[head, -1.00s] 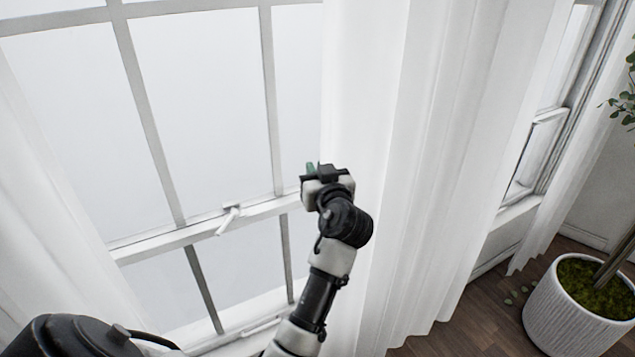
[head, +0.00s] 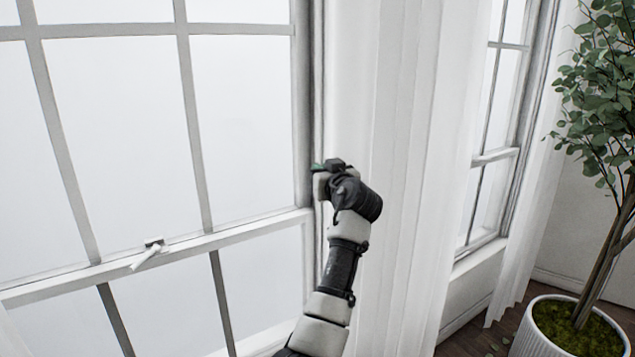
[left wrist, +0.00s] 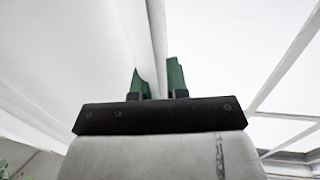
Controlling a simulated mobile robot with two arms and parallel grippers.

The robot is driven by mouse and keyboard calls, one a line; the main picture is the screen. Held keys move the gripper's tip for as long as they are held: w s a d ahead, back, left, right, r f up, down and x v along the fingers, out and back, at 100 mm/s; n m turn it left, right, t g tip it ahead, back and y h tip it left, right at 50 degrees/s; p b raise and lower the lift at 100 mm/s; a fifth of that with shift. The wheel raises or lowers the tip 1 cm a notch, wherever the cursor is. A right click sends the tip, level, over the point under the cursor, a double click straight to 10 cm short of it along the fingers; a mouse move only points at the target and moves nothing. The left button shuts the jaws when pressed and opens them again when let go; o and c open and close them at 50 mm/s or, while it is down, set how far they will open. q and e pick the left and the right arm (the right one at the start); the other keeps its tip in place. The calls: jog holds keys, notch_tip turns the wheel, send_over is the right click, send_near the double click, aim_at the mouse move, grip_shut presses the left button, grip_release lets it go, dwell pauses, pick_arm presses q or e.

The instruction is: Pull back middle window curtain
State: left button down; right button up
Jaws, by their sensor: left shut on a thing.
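The white curtain (head: 400,170) hangs in folds at the right side of the middle window (head: 240,120), and the glass left of it is uncovered. My left gripper (head: 318,168) is at the curtain's left edge, beside the window's right frame. In the left wrist view the green fingertips of my left gripper (left wrist: 157,80) are shut on the edge of the curtain (left wrist: 90,60), which passes between them. My right gripper is not in view.
A window latch (head: 150,253) sticks out from the cross rail. Another window (head: 495,130) is further right. A potted plant (head: 570,325) with leafy branches stands on the wooden floor at the right.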

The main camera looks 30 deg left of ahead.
pick_arm(q)
jog(key=shift+r, duration=0.2)
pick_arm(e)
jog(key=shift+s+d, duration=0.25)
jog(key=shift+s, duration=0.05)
pick_arm(q)
jog(key=c, duration=1.4)
grip_release()
jog(key=shift+w, duration=0.1)
jog(key=shift+o, duration=1.4)
jog(key=shift+w+d+f, duration=0.1)
jog(key=shift+w+f, duration=0.1)
jog(key=shift+w, duration=0.1)
jog(key=b+v, duration=0.3)
jog(key=v, duration=0.8)
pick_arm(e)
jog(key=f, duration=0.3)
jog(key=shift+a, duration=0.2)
pick_arm(q)
jog(key=shift+f, duration=0.1)
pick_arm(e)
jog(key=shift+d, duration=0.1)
